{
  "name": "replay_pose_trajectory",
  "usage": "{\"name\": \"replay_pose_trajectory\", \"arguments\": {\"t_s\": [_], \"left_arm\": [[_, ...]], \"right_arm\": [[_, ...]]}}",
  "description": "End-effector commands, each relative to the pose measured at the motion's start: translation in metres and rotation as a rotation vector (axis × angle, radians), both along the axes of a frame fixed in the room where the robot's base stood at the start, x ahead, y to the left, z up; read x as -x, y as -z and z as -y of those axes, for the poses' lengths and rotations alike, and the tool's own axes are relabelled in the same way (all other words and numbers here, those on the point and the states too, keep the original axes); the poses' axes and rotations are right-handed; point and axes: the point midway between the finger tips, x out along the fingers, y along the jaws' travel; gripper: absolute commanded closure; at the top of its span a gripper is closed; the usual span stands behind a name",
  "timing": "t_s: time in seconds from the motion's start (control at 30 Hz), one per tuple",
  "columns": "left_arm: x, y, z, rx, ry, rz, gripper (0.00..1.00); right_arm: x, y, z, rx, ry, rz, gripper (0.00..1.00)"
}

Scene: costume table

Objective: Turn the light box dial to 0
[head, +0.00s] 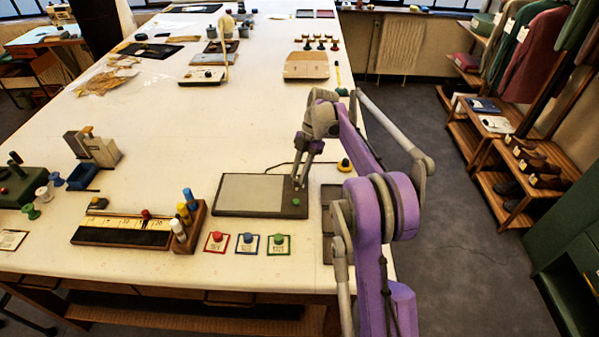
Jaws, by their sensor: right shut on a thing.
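The light box (248,192) lies flat on the white table, a dark frame around a pale panel. My right gripper (300,181) points down over its right edge and is shut on a small part there, seemingly the dial. The fingers hide most of that part, and I cannot read its setting. A small green spot (295,201) shows on the frame just below the fingertips. My left gripper is not in view.
Red, blue and green framed buttons (248,243) sit in front of the light box. Clear table lies behind the box.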

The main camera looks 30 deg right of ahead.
Motion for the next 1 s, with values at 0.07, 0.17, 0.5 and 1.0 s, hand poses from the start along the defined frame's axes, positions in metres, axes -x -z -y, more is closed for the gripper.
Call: {"name": "replay_pose_trajectory", "arguments": {"t_s": [0.07,0.17,0.5,1.0], "left_arm": [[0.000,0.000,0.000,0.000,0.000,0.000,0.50],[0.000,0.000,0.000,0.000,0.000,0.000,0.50],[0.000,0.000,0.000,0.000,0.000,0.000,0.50],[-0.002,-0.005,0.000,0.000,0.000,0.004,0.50]], "right_arm": [[0.000,0.000,0.000,0.000,-0.001,-0.001,1.00],[0.000,0.000,0.000,0.000,-0.001,-0.001,1.00],[0.000,0.000,0.000,0.000,0.000,0.000,0.40],[-0.004,-0.034,0.014,0.001,0.003,0.000,0.40]]}}
